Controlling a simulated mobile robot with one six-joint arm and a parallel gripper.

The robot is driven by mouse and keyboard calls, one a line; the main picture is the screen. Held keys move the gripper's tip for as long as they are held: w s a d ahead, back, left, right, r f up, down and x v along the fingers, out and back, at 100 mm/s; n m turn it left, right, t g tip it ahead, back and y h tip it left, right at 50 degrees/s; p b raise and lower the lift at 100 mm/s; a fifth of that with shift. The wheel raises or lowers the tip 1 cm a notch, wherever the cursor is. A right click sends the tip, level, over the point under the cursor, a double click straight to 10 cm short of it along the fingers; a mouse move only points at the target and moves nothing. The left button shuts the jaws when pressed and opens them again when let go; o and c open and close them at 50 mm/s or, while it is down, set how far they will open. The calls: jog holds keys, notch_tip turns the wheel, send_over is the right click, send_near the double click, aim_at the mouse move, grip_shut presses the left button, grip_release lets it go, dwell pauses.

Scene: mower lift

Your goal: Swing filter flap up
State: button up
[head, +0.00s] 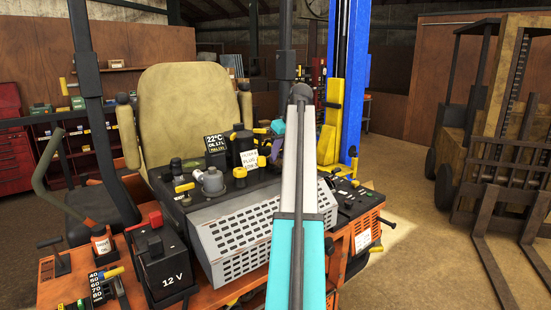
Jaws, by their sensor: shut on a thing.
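My arm reaches up and forward from the bottom of the head view, with its white and teal links across the middle. My gripper (276,143), a small teal and purple shape, is at the far side of the engine deck, partly behind the arm. It is shut on a small dark part with yellow beside the black filter housing (239,148). This part seems to be the filter flap (262,131), but its outline and angle are too small to tell. The fingertips are not clear. A white label with black print (250,158) is on the housing.
A grey perforated cover (240,236) fills the near side of the deck. A 12 V battery (160,262) stands left of it, and a tan seat (188,112) behind. A blue post (352,60) rises behind the arm. A forklift (500,120) is at right; open floor lies before it.

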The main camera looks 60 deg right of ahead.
jog(key=shift+w+r, duration=0.15)
dwell(0.3)
jog(key=shift+f, duration=0.2)
jog(key=shift+s, duration=0.2)
jog(key=shift+w+d+r, duration=0.15)
jog(key=shift+w+r, duration=0.4)
jog(key=shift+w+d+r, duration=0.15)
jog(key=shift+w+r, duration=0.15)
jog(key=shift+w, duration=0.3)
jog(key=shift+c, duration=0.4)
